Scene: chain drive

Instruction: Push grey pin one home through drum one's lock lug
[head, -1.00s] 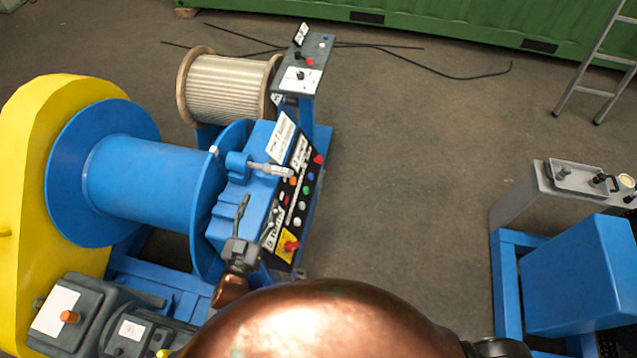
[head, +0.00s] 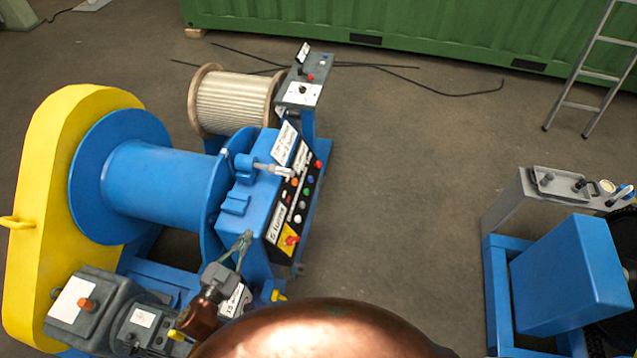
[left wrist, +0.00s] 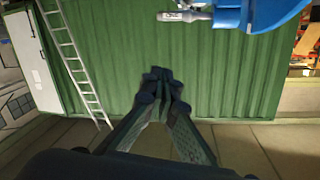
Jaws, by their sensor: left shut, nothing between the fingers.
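The blue drum (head: 150,190), with its wide flanges, stands left of centre in the head view. A blue lug (head: 246,166) sits by its right flange. The grey pin (head: 274,169) sticks out from the lug to the right, over the control panel. In the left wrist view the labelled grey pin (left wrist: 187,16) points left out of the blue lug (left wrist: 229,13) at the top edge. How deep it sits is hidden. My left gripper (head: 244,241) is shut and empty, in front of the lug and apart from the pin. My right gripper is not in view.
A button panel (head: 293,205) slopes beside the lug. A yellow guard (head: 45,200) stands left, and a grey motor unit (head: 90,305) in front. A rope spool (head: 235,102) and control stand (head: 303,90) are behind. The floor right of the panel is clear.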

